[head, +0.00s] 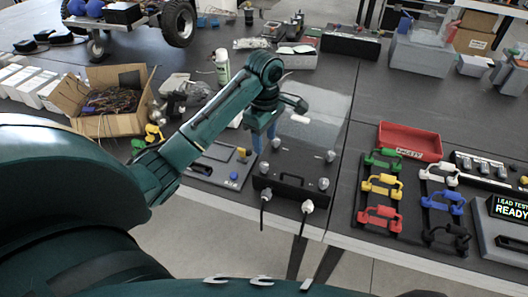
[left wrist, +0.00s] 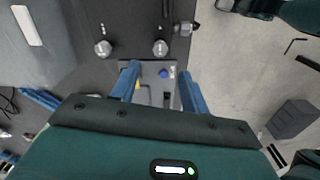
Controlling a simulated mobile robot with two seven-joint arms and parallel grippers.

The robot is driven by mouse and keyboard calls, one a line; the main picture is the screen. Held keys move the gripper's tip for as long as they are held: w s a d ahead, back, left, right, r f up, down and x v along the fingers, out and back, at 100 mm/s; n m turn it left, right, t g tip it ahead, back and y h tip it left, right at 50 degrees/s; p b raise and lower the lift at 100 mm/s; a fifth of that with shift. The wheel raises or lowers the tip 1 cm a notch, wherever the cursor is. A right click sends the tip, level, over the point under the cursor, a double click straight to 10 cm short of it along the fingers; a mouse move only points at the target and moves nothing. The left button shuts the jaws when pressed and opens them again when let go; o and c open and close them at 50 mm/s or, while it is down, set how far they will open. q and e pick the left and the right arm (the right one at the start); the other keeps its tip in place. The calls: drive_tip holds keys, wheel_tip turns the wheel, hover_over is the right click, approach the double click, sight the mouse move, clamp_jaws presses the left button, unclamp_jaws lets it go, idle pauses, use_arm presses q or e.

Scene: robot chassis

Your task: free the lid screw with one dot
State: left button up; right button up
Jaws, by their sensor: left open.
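The dark chassis box (head: 292,186) stands on the table, with a clear lid sheet and pale round screw knobs: two at the back (head: 275,144) (head: 330,156) and two at the front (head: 265,167) (head: 323,184). In the left wrist view two knobs show ahead of the fingers, a left one (left wrist: 103,47) and a right one (left wrist: 160,47). Small pale marks lie near them, too small to count as dots. My left gripper (head: 263,135) is open and empty, its blue fingers above the box's left side; they also show in the left wrist view (left wrist: 159,72). My right gripper is not visible.
A grey fixture (head: 212,168) with yellow and blue knobs lies left of the box. A cardboard box (head: 112,122) stands left.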

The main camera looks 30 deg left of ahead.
use_arm(q)
drive_tip(key=shift+a+r, duration=0.1)
drive_tip(key=shift+r, duration=1.95)
drive_tip(key=shift+f, duration=0.1)
drive_tip(key=s+d+f+m+t+h, duration=0.1)
drive_tip(key=s+d+f+m+t, duration=0.1)
drive_tip(key=s+d+f+m, duration=0.9)
drive_tip(key=s+a+m+t, duration=0.2)
drive_tip(key=s+m, duration=0.7)
drive_tip(key=s, duration=0.6)
drive_tip(key=w+d+f+t+h, duration=0.1)
drive_tip(key=w+d+f+t, duration=0.2)
drive_tip(key=f, duration=0.2)
drive_tip(key=w+d+f+t, duration=0.2)
drive_tip(key=w+f, duration=0.1)
drive_tip(key=f, duration=0.3)
drive_tip(key=shift+w+d+f+m+t+h, duration=0.15)
drive_tip(key=shift+d+m+t+h, duration=0.25)
